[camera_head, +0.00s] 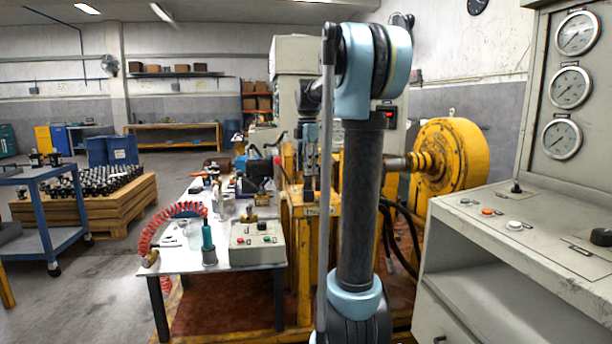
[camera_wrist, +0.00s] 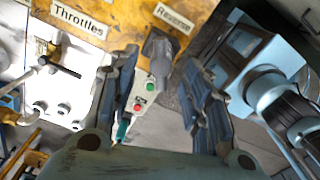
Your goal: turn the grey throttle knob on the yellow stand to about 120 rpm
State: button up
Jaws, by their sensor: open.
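The yellow stand (camera_wrist: 122,17) fills the top of the wrist view, with a "Throttles" label and a "Reverse" label on it. A dark grey knob (camera_wrist: 157,44) sits on its edge between the two labels. My gripper (camera_wrist: 158,62) is open, with one finger on each side of the knob. I cannot tell whether either finger touches it. No rpm reading is legible. In the head view the yellow stand (camera_head: 302,236) is partly behind my arm, and the knob cannot be made out there.
A control box (camera_head: 257,243) with buttons stands on the white table (camera_head: 190,258), left of the stand. A red coiled hose (camera_head: 168,214) lies on that table. A grey console (camera_head: 520,222) with gauges is at the right. A yellow drum (camera_head: 455,158) is behind my arm.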

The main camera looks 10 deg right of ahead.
jog(key=shift+f, duration=1.3)
grip_shut()
jog(key=shift+a, duration=0.2)
jog(key=shift+d, duration=0.15)
jog(key=shift+m, duration=0.4)
jog(key=shift+w+d+r+m, duration=0.1)
jog(key=shift+w+m, duration=0.05)
jog(key=shift+m, duration=2.85)
